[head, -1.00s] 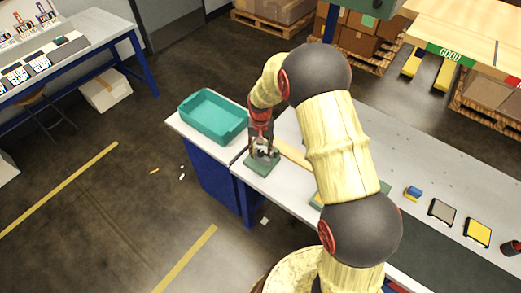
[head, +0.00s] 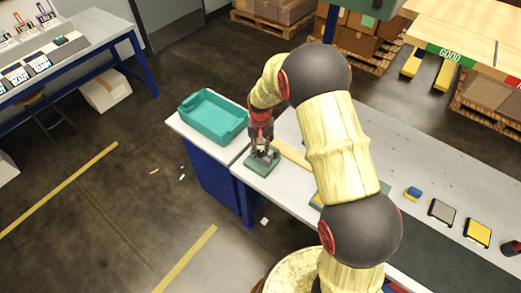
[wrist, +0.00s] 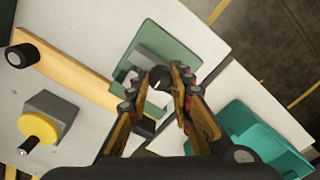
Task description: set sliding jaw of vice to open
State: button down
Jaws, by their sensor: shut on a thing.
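The vice has a green base plate (head: 262,166) at the near left corner of the workbench. In the wrist view its green plate (wrist: 180,53) lies beyond the fingertips, with grey jaw blocks (wrist: 152,60) on it. My gripper (head: 263,148) reaches down over the vice. In the wrist view my gripper (wrist: 158,82) has its two fingers on either side of a small dark part at the vice, which I take to be on the sliding jaw. The fingers hide much of this part, and the gap between the jaws is hard to tell.
A teal bin (head: 213,116) stands left of the vice. A wooden strip (wrist: 75,67) with a black knob (wrist: 20,56) lies beside the vice. A grey block with a yellow disc (wrist: 40,121) is near it. Blue, grey and yellow items lie further right on the bench.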

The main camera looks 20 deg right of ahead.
dwell(0.3)
jog(key=shift+s+a+p, duration=0.3)
jog(key=shift+s+a, duration=0.55)
jog(key=shift+a, duration=0.3)
jog(key=c, duration=1.6)
grip_release()
jog(key=shift+a, duration=0.1)
jog(key=shift+w+r, duration=0.1)
jog(key=shift+r, duration=0.35)
notch_tip(320, 180, up, 11)
